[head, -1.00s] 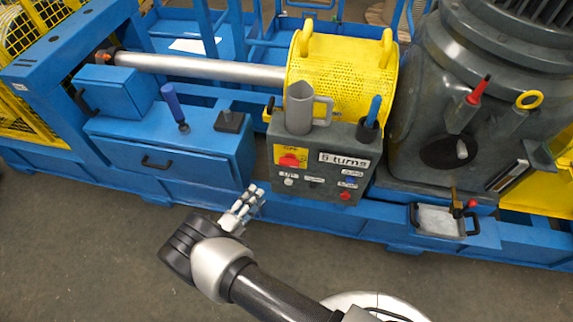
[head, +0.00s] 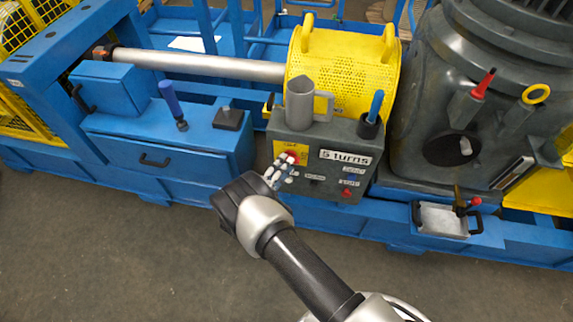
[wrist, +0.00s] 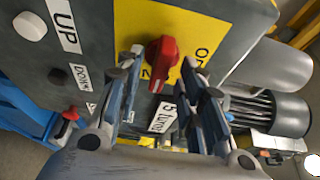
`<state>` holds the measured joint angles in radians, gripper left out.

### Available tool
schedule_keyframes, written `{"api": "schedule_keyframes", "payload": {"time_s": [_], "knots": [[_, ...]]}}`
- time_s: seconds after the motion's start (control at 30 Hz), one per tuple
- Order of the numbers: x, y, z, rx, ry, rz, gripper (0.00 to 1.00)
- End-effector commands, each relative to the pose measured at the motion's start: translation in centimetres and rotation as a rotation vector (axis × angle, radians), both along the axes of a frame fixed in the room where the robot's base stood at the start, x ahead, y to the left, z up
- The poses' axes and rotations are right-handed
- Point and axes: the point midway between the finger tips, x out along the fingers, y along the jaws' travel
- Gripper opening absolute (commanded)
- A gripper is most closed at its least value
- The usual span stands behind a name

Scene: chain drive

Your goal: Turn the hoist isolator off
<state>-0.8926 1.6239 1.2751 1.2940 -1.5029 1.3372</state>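The hoist isolator is a red rotary knob (wrist: 161,62) on a yellow plate (wrist: 200,25) on the grey control box (head: 330,190). In the wrist view my gripper (wrist: 165,75) is open, with its fingertips on either side of the knob and a gap to each side. I cannot tell whether the fingertips reach past the knob's face. In the head view my gripper (head: 282,172) is at the yellow plate and partly hides the knob (head: 292,157). The plate's lettering is partly cut off in the wrist view.
On the box are a white UP button (wrist: 30,26), a black DOWN button (wrist: 57,76), a red button (head: 347,193) and a "5 turns" label (head: 345,156). A grey jug (head: 299,104) and a blue-handled tool (head: 375,107) stand on top.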

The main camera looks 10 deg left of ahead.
Motion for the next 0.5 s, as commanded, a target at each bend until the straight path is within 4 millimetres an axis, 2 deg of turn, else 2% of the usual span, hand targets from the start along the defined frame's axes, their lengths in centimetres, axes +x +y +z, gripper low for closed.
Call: {"api": "schedule_keyframes", "payload": {"time_s": [0.2,0.5], "knots": [[1.5,-0.6,0.0,0.001,-0.002,0.001,0.35],[1.6,-0.6,0.1,0.001,-0.001,0.001,0.34]]}}
